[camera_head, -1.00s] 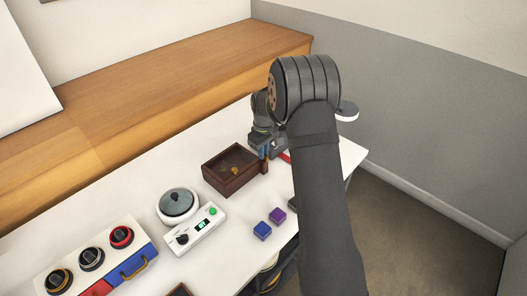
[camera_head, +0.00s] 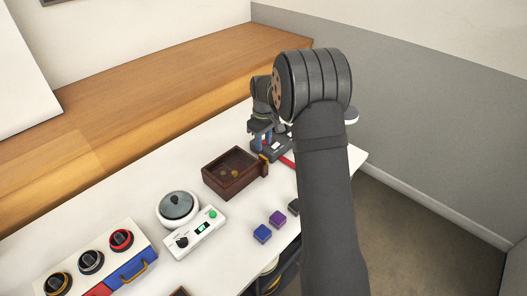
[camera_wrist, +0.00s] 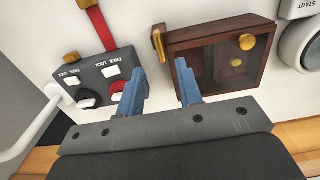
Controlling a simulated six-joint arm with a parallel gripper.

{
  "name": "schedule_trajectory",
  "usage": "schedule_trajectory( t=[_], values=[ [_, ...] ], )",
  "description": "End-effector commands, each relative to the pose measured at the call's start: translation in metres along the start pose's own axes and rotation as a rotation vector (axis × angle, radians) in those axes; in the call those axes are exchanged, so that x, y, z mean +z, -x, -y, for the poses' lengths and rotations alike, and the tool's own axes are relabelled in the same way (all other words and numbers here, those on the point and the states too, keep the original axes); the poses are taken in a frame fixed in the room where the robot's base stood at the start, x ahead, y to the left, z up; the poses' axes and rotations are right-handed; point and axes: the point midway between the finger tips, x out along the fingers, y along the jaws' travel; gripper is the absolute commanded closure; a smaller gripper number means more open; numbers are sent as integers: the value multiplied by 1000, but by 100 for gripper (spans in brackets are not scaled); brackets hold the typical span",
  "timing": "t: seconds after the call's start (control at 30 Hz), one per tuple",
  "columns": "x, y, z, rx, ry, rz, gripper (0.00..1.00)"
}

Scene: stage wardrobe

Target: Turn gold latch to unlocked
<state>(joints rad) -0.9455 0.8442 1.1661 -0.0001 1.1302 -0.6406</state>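A gold latch handle (camera_wrist: 158,42) sits on a wooden post at the left side of a dark wooden box (camera_wrist: 176,53) in the wrist view. In the head view the box (camera_head: 208,181) stands near the back of the white table, and a small gold part (camera_head: 263,158) shows at its right side. I cannot tell from its angle whether the latch is locked. My gripper (camera_wrist: 160,84) is open, its two blue fingers apart and empty, pointing towards the handle without visible contact. The box has a glassy lid with a gold knob (camera_wrist: 247,42).
A grey panel (camera_wrist: 96,72) marked FREE and LOCK, with switches, lies left of the box, beside a red strap (camera_wrist: 101,28). A round lidded pot (camera_head: 178,207), a white button box (camera_head: 194,232) and a blue cube (camera_head: 262,234) stand nearer on the table.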

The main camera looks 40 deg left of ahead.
Motion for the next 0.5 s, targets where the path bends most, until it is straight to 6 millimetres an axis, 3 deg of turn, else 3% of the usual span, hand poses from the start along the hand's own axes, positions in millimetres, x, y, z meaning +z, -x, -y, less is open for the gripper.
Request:
schedule_trajectory(
  t=[0.1, 0.3, 0.5],
  values=[
    [0, 32, 0, 2, 0, -3, 67],
    [0, 77, 0, 2, 0, -2, 67],
    [0, 102, 0, 0, 1, 0, 67]
  ],
)
